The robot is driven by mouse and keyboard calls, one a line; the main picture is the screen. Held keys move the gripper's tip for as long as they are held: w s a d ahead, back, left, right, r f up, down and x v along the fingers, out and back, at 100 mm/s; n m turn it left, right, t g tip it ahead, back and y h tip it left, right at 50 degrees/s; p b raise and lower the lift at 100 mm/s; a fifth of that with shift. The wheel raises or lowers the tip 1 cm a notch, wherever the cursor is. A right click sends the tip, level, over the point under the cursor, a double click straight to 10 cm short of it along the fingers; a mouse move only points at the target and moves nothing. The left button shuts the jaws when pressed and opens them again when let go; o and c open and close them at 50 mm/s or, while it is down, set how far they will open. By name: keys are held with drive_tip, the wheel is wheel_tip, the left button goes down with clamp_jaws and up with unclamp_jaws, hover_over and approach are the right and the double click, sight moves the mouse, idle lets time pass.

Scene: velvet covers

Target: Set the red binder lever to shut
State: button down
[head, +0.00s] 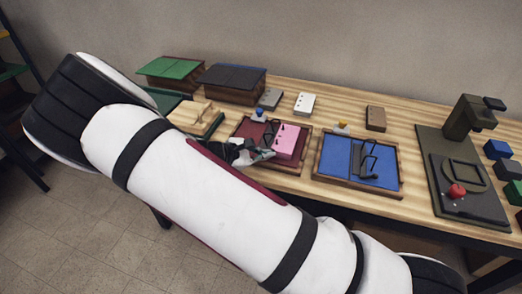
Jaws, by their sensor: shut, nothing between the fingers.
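The red binder (247,130) lies on the wooden table, a dark red panel in a brown frame with a pink block (291,141) on its right half. A dark lever (270,133) shows at its middle, partly hidden by my gripper, so I cannot tell its exact position. My gripper (267,154) is shut and empty, low over the front of the red binder, left of the pink block. I cannot tell whether it touches the lever or the binder.
A blue binder (338,155) with a dark metal lever (369,163) lies just to the right. A dark press-like stand (468,190) with a red knob (456,191) stands further right. Green-topped (172,67) and dark-topped boxes (234,78) stand at the back left. My arm crosses the foreground.

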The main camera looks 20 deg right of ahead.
drive_tip(key=shift+s+d+y, duration=0.1)
drive_tip(key=shift+s+y, duration=0.05)
drive_tip(key=shift+y, duration=0.15)
drive_tip(key=shift+d+f+p, duration=0.1)
drive_tip(key=shift+p, duration=0.3)
drive_tip(key=shift+d+f, duration=0.1)
idle(0.4)
